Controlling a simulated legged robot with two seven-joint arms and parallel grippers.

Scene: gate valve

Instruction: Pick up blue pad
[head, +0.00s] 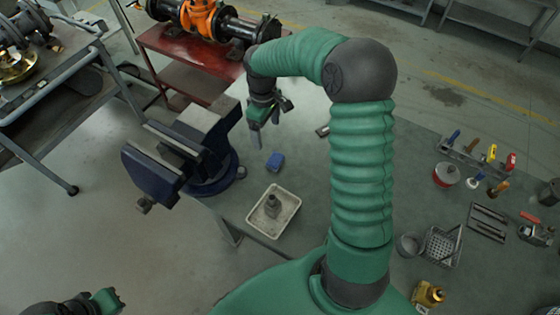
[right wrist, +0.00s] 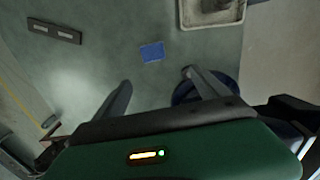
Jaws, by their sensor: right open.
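The blue pad (head: 275,161) is a small blue block lying on the green-grey table, right of the vise and above the tray in the head view. In the right wrist view the blue pad (right wrist: 152,52) lies flat beyond the fingertips, between their lines. My right gripper (head: 265,133) is above the table, up and left of the pad. Its two fingers are spread apart in the right wrist view (right wrist: 158,78), with nothing between them. My left gripper (head: 108,300) shows only partly at the bottom left; its fingers are not clear.
A dark blue vise (head: 180,155) stands at the table's left edge, close to my right gripper. A pale tray (head: 255,219) holding a grey metal part (head: 272,204) is below the pad. A flat slotted piece (right wrist: 55,32) lies to one side. Tools crowd the table's right side.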

